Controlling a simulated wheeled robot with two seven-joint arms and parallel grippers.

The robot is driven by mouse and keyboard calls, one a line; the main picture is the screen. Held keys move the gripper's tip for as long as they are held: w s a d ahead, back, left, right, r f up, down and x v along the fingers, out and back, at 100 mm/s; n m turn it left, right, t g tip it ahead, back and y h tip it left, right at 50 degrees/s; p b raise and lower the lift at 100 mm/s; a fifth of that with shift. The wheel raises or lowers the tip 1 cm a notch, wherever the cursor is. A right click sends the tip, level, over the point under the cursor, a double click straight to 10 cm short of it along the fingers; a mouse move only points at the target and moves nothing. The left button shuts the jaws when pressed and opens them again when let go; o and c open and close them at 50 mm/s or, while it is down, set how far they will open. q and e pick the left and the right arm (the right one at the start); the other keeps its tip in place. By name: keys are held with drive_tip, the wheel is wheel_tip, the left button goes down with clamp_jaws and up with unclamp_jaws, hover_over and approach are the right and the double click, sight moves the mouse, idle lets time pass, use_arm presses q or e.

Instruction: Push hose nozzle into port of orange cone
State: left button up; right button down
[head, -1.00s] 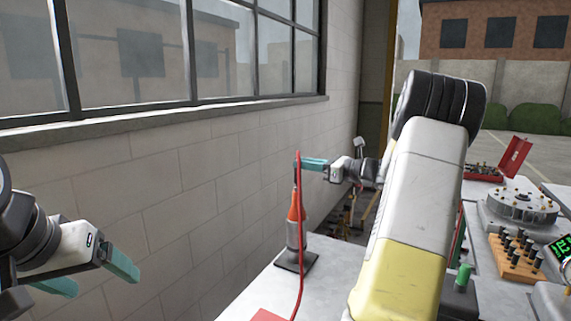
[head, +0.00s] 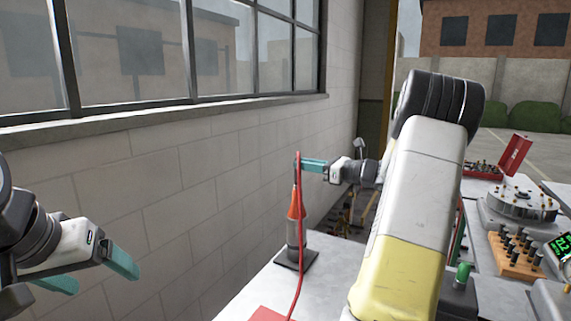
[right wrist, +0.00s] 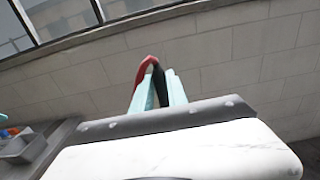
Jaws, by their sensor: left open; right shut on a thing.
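The orange cone (head: 297,205) tops a grey post on a dark square base near the back left of the table. My right gripper (head: 299,164) is shut on the upper end of the red hose (head: 299,262), directly above the cone. The nozzle is mostly hidden by the fingers, and I cannot tell whether it is inside the port. The hose hangs down in front of the cone to the table. In the right wrist view the hose (right wrist: 147,66) bends over the teal fingertips (right wrist: 158,88). My left gripper (head: 100,275) is open and empty at the lower left.
The white table (head: 262,291) has a red flat piece (head: 268,314) at its front. A brick wall with a window stands to the left. Right of my arm are a wooden peg block (head: 517,257), a grey round fixture (head: 522,203) and a red toolbox (head: 513,153).

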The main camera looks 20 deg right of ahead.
drive_tip(key=shift+f, duration=0.1)
drive_tip(key=c, duration=1.2)
unclamp_jaws()
drive_tip(key=shift+c, duration=0.2)
drive_tip(key=v, duration=0.8)
drive_tip(key=s+a+n+g+h, duration=0.1)
drive_tip(key=s+a+n+g, duration=0.35)
drive_tip(key=a, duration=0.55)
drive_tip(key=s+a+n+g, duration=0.4)
drive_tip(key=a+n, duration=0.2)
drive_tip(key=a, duration=0.4)
drive_tip(key=s+a+f+n+h, duration=0.1)
drive_tip(key=s+n+h, duration=0.3)
drive_tip(key=s+n, duration=0.4)
drive_tip(key=s+a+f+n+t+h, duration=0.1)
drive_tip(key=s+a+f+n+h, duration=0.1)
drive_tip(key=s+n, duration=0.6)
drive_tip(key=a+n+h, duration=0.1)
drive_tip(key=n+h, duration=0.1)
drive_tip(key=shift+s+a+f+h, duration=0.2)
drive_tip(key=shift+s+f+h, duration=0.1)
drive_tip(key=shift+s+h, duration=0.1)
